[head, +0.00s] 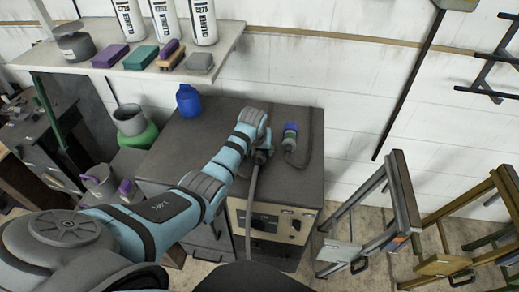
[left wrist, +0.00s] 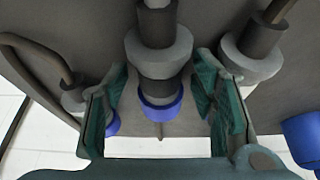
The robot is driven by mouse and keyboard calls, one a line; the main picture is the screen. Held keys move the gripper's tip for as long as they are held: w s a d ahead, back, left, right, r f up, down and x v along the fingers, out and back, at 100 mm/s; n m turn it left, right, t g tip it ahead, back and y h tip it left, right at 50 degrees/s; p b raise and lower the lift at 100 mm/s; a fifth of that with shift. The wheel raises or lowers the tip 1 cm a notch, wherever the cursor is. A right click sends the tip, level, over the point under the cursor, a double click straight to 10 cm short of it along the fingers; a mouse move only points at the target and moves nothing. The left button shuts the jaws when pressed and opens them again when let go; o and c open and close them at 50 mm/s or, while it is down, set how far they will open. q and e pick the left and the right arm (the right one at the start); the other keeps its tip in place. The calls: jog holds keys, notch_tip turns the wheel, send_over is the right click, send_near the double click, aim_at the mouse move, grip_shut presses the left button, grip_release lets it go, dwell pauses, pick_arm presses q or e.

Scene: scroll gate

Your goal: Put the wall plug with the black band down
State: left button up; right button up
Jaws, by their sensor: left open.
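A grey plug (left wrist: 160,60) with a dark band and a blue collar lies in the left wrist view, between the spread fingers of my left gripper (left wrist: 160,108). Gaps show on both sides of it, and the gripper is open. A second grey plug (left wrist: 250,62) is just right of the fingers, and a third (left wrist: 74,98) is partly hidden behind the left finger. In the head view my left gripper (head: 262,154) is low over the dark cabinet top, beside a blue-collared plug (head: 290,138). My right gripper is not in view.
The grey cabinet (head: 222,118) carries a blue jug (head: 188,101) at its back left. A shelf (head: 110,66) with white canisters (head: 166,20) and blocks is above and behind. A cable (head: 252,200) hangs down the cabinet front. Gate-like frames (head: 400,195) stand at right.

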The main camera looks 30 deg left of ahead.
pick_arm(q)
jog(key=shift+r, duration=0.3)
jog(key=p+v, duration=0.3)
jog(key=v, duration=0.9)
jog(key=shift+r, duration=0.25)
jog(key=shift+w, duration=0.1)
jog(key=shift+f, duration=0.1)
